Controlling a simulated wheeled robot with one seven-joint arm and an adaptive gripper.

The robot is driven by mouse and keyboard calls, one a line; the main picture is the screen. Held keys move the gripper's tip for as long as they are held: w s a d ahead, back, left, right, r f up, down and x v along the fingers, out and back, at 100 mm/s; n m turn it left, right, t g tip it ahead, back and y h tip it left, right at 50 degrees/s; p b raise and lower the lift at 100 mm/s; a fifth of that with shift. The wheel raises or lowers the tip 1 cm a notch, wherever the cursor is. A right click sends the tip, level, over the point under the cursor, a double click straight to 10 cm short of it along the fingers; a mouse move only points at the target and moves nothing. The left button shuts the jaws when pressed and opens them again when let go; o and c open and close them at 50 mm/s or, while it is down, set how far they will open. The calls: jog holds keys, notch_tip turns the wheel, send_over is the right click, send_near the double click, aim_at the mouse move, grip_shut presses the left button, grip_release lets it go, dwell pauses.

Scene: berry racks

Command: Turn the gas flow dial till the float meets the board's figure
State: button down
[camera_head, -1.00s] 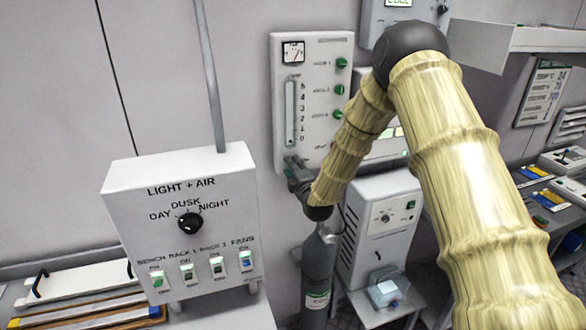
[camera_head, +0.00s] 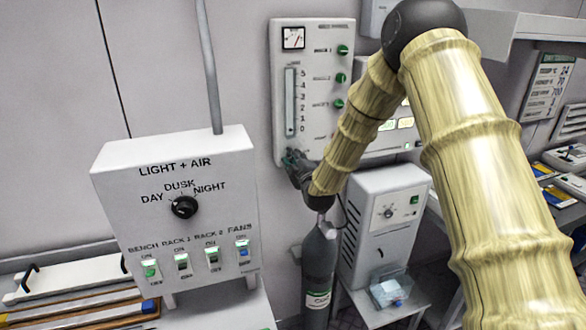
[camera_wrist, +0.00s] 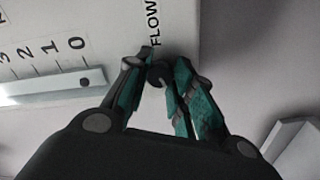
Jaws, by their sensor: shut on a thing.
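The gas panel (camera_head: 310,55) hangs on the wall with an upright flow tube (camera_head: 291,100) marked 0 to 5. In the wrist view, a dark float (camera_wrist: 84,82) sits in the tube beside the 0 mark. The flow dial (camera_wrist: 157,74) is a small dark round knob below the word FLOW, partly covered by the fingers. My gripper (camera_wrist: 162,76) is shut on the dial; in the head view the gripper (camera_head: 292,162) hides it at the panel's lower left. The figures board (camera_head: 549,86) hangs at the right, its lines too small to read surely.
A LIGHT + AIR box (camera_head: 180,215) with a dial and several switches stands at the left front. A grey gas cylinder (camera_head: 319,265) stands below my gripper, beside a white cabinet (camera_head: 385,225). The panel's green knobs (camera_head: 341,78) are right of the tube.

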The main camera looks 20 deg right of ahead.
jog(key=m+b, duration=0.6)
jog(key=shift+f, duration=0.3)
jog(key=m+b, duration=0.3)
jog(key=m, duration=0.1)
jog(key=m+b, duration=0.3)
jog(key=shift+m, duration=0.4)
jog(key=m+b, duration=0.5)
jog(key=m, duration=0.2)
jog(key=m+b, duration=0.3)
jog(key=shift+m, duration=0.3)
jog(key=shift+r+m+b, duration=0.15)
jog(key=shift+m+b, duration=0.75)
jog(key=shift+m, duration=0.6)
